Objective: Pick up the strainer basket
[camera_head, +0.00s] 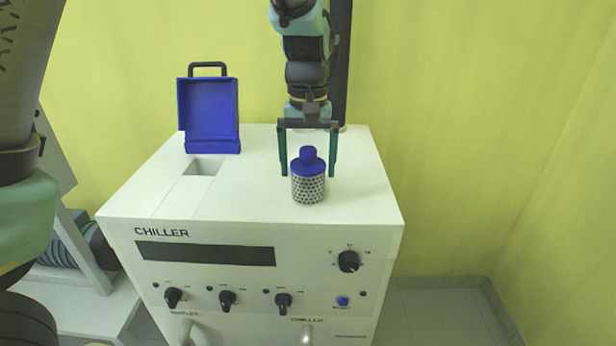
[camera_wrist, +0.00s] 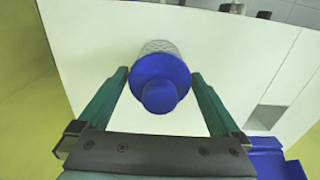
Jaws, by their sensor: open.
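The strainer basket (camera_head: 308,188) stands upright on top of the white chiller, towards its right side. It has a perforated grey metal body and a blue cap with a knob. My gripper (camera_head: 308,172) points down over it, open, with one green finger on each side of the blue cap. In the wrist view the strainer basket (camera_wrist: 160,80) shows between the fingertips of my gripper (camera_wrist: 160,74), with a small gap at each side. The far side of its body is hidden under the cap there.
The white chiller (camera_head: 260,205) has knobs and a dark display on its front. A blue lid (camera_head: 209,112) with a black handle stands open at the back left, behind a rectangular opening (camera_head: 204,167). A yellow wall is behind. The top around the basket is clear.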

